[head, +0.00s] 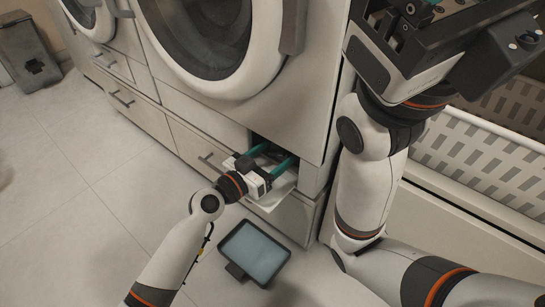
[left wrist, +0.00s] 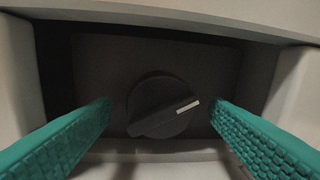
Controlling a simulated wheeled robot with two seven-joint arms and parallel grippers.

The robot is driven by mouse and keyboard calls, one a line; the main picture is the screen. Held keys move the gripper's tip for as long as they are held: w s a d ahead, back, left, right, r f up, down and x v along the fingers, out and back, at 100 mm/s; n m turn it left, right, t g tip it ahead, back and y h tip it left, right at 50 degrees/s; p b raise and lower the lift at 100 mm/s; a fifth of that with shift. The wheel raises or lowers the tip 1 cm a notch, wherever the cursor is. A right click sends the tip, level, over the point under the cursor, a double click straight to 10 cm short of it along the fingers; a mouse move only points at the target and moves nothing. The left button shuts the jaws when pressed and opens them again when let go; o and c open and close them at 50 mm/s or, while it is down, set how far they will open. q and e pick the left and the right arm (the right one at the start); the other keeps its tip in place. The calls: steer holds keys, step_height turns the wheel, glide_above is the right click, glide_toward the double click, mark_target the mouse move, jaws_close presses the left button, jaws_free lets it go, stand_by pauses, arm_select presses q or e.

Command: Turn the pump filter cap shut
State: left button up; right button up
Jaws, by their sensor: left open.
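The pump filter cap (left wrist: 160,105) is a dark round knob with a raised grip bar and a white mark. In the left wrist view it sits in a dark recess, with the bar slanting up to the right and the white mark at its upper right end. My left gripper (head: 270,160) reaches into the opening low on the washer front. Its green fingers (left wrist: 160,125) are open, one on each side of the cap, and appear apart from it. The cap is hidden in the head view. My right gripper (head: 425,10) is at the upper right, its fingertips mostly out of frame.
The washer (head: 315,55) has a round door above the opening. An open flap (head: 277,195) lies under my left gripper. A dark tray (head: 254,252) with a bluish inside lies on the floor in front. A white slatted basket (head: 480,160) stands at right.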

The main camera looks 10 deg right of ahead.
arm_select(q)
steer(key=shift+w+d, duration=0.15)
steer(key=shift+c, duration=0.2)
steer(key=c, duration=0.9)
steer(key=shift+n+b, duration=0.3)
steer(key=shift+n, duration=0.5)
steer(key=o, duration=0.9)
steer(key=shift+o, duration=0.2)
steer(key=p+v, duration=0.1)
steer(key=v, duration=1.1)
steer(key=shift+f, duration=0.1)
